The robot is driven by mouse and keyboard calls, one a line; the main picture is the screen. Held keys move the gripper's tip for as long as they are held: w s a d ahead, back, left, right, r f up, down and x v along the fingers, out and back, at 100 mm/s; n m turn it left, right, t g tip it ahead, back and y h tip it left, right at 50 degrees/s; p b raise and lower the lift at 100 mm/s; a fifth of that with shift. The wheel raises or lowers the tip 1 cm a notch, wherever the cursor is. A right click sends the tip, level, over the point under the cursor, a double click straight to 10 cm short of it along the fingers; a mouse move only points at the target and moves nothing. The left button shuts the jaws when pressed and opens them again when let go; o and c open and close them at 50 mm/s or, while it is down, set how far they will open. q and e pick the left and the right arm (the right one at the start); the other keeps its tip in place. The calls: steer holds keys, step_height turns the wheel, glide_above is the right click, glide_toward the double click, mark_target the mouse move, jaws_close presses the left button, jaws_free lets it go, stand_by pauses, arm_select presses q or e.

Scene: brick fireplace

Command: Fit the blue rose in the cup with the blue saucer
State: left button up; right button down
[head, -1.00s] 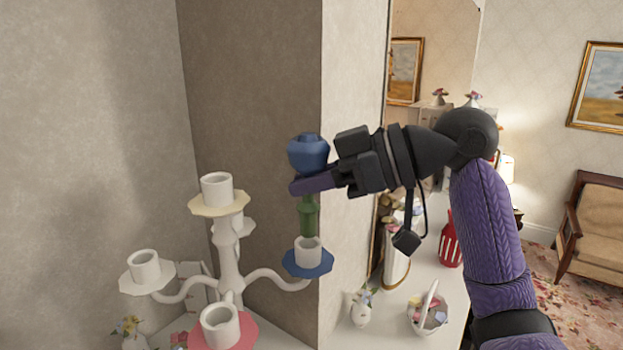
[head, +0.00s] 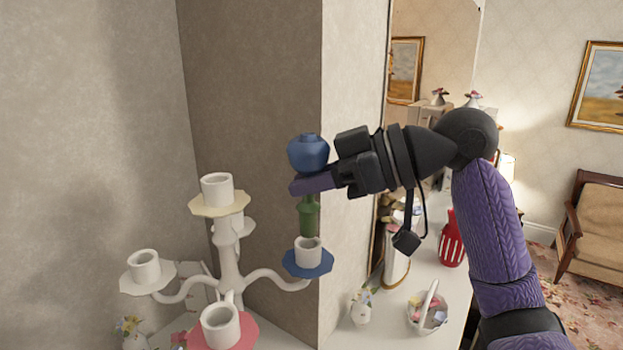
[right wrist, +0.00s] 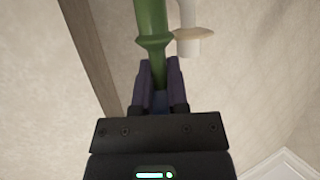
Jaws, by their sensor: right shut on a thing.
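The blue rose (head: 308,152) has a blue head and a green stem (head: 308,218), and it stands upright. My right gripper (head: 312,183) is shut on it just below the head; the green stem also shows beyond the fingers in the right wrist view (right wrist: 152,25). The white cup (head: 308,252) with the blue saucer (head: 308,265) is on the right arm of a white candelabra (head: 230,268). The stem's lower end meets the cup's rim in the head view; whether it is inside the cup I cannot tell. My left gripper is not in view.
Other cups on the candelabra have a cream saucer (head: 219,204), a white saucer (head: 147,279) and a pink saucer (head: 245,335). A wall corner stands close behind. A basket (head: 427,312), a small vase (head: 361,307) and a red vase (head: 452,240) stand on the shelf at right.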

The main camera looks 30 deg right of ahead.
mark_target(314, 208)
steer(key=shift+f+b, duration=1.65)
steer(key=shift+f, duration=0.15)
steer(key=c, duration=0.6)
jaws_free()
steer(key=shift+o, duration=0.2)
steer(key=shift+s+d+r, duration=0.1)
steer(key=shift+s+d, duration=0.05)
steer(key=shift+d, duration=0.05)
steer(key=b+v, duration=0.3)
steer(key=v, duration=0.6)
steer(key=shift+s, duration=0.2)
steer(key=shift+d+r, duration=0.1)
steer(key=shift+r, duration=0.1)
